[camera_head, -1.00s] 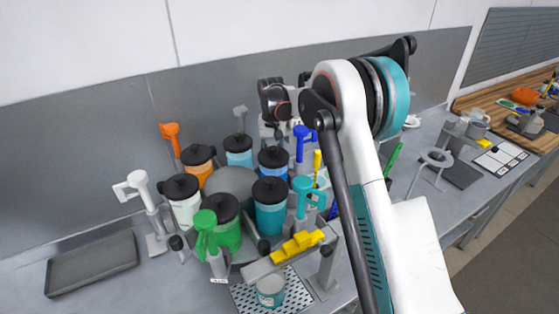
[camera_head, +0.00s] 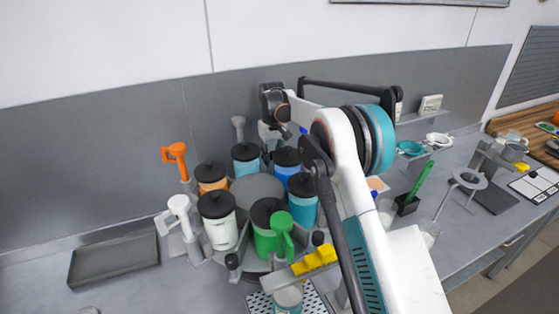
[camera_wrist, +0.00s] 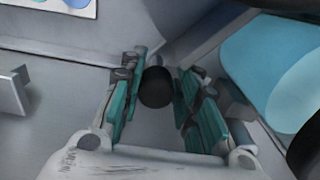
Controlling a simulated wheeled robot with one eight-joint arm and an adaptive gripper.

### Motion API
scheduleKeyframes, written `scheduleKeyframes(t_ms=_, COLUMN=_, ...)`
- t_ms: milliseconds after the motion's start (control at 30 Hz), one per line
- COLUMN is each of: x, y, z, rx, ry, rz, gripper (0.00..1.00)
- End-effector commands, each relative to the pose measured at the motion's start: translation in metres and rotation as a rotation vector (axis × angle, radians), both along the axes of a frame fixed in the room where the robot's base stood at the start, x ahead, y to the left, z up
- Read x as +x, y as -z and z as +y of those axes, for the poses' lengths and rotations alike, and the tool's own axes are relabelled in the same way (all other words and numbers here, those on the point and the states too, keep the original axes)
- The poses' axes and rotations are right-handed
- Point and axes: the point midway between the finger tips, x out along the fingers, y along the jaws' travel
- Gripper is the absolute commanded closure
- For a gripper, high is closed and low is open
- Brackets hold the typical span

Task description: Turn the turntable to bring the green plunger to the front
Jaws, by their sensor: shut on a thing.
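The turntable's grey hub (camera_head: 257,188) is ringed by coloured drums with black lids. The green plunger (camera_head: 282,226) stands at the turntable's front side, in front of the green drum (camera_head: 264,240) and just left of and behind the yellow block (camera_head: 316,258). A white plunger (camera_head: 180,206) is at left and an orange plunger (camera_head: 177,158) at back left. In the wrist view, my gripper (camera_wrist: 157,97) has its teal fingers on either side of a black round knob (camera_wrist: 156,86), shut on it. In the head view my arm hides the fingers and the turntable's right side.
The yellow block sits on a grey bracket above a perforated drip tray (camera_head: 261,306) with a cup (camera_head: 288,298). A dark empty tray (camera_head: 114,258) lies at left. A green-handled brush (camera_head: 418,180) and a ring stand (camera_head: 468,178) are at right. A wall backs the bench.

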Motion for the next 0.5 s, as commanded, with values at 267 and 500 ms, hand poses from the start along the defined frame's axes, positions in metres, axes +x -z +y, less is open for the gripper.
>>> scheduleKeyframes(t_ms=267, x=0.004, y=0.000, z=0.011, rx=-0.003, ry=-0.061, rz=-0.002, gripper=1.00)
scheduleKeyframes(t_ms=500, x=0.005, y=0.000, z=0.014, rx=-0.003, ry=-0.078, rz=-0.001, gripper=1.00)
